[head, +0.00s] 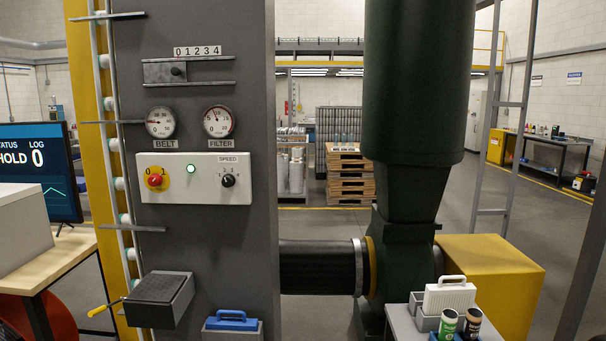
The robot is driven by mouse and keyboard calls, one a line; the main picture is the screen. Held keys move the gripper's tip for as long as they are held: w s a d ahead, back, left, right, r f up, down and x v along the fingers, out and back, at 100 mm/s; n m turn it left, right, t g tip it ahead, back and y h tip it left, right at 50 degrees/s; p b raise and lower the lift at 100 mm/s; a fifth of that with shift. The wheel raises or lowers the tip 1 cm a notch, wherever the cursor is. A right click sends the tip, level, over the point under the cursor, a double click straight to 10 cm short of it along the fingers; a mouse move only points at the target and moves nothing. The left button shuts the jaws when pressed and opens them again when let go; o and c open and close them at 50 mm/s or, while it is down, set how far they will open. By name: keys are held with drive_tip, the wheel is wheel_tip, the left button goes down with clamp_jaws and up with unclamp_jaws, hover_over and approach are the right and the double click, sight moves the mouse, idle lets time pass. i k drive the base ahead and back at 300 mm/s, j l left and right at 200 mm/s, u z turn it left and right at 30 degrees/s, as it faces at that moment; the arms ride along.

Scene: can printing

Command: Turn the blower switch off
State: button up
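A red rotary switch (155,180) on a round yellow plate marked 0 and 1 sits at the left of a white control box (193,195). It appears to be the blower switch, though no blower label is readable. Its exact pointer position is too small to tell. A green lamp (191,169) beside it appears lit. A black SPEED knob (228,180) is at the right of the same box. The box is mounted on a grey column. My gripper is not in view.
BELT gauge (160,122) and FILTER gauge (219,121) sit above the box. A dark box (158,290) juts out below, with a yellow-handled lever (105,308) beside it. A monitor (40,172) stands left. A large green blower housing (415,80) stands right. The space before the control box looks clear.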

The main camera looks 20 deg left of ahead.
sight(154, 180)
drive_tip(key=j+z, duration=0.25)
drive_tip(key=j, duration=0.5)
drive_tip(key=k+j+z, duration=0.2)
drive_tip(key=j, duration=0.55)
drive_tip(key=k+j, duration=0.1)
drive_tip(key=j, duration=1.1)
drive_tip(key=k+j+z, duration=0.1)
drive_tip(key=j, duration=0.5)
drive_tip(key=k+j, duration=0.15)
drive_tip(key=j, duration=0.4)
